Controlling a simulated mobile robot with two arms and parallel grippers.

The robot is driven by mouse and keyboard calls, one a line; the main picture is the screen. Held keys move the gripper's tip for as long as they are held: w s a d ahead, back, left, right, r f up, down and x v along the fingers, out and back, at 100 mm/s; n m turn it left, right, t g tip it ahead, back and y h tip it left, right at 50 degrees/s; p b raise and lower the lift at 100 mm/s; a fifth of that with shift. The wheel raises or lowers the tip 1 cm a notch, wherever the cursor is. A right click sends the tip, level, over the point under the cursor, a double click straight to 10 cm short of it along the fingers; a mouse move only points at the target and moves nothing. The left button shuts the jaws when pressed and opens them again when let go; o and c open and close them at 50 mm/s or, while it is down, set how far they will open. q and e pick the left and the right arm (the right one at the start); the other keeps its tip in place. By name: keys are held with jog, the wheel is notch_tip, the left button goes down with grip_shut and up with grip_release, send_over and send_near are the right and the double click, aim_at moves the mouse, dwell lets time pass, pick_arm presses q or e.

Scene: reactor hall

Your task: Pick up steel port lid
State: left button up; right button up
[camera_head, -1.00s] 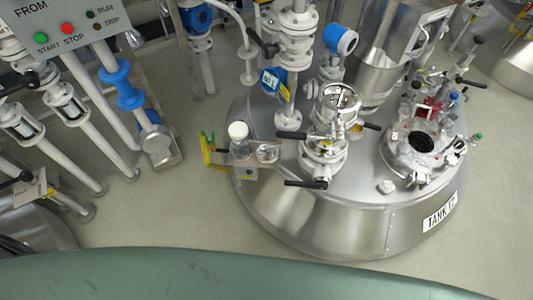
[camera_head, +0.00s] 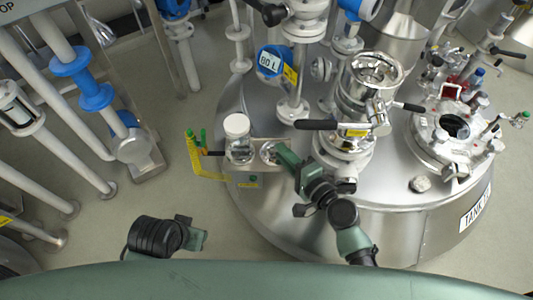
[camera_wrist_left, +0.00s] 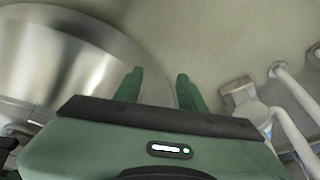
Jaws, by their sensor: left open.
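A small round shiny steel piece, which looks like the steel port lid (camera_head: 268,150), lies on the bracket shelf (camera_head: 246,168) at the tank's left edge. My right gripper (camera_head: 284,155) reaches in from the lower right, right beside the lid and partly over it. Its fingertips are too small and overlapped to show their gap, or whether they touch the lid. My left gripper (camera_head: 198,234) is low on the left, away from the shelf. In the left wrist view its two green fingers (camera_wrist_left: 158,90) are apart, with nothing between them.
A glass jar with a white cap (camera_head: 237,135) stands on the shelf, left of the lid. A steel valve with a black handle (camera_head: 316,125) rises close to the right.

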aim_at(275, 150)
jog(key=shift+w, duration=0.3)
jog(key=x, duration=0.7)
jog(key=shift+b, duration=0.35)
pick_arm(q)
jog(key=v, duration=0.3)
pick_arm(e)
jog(key=shift+c, duration=0.3)
grip_shut()
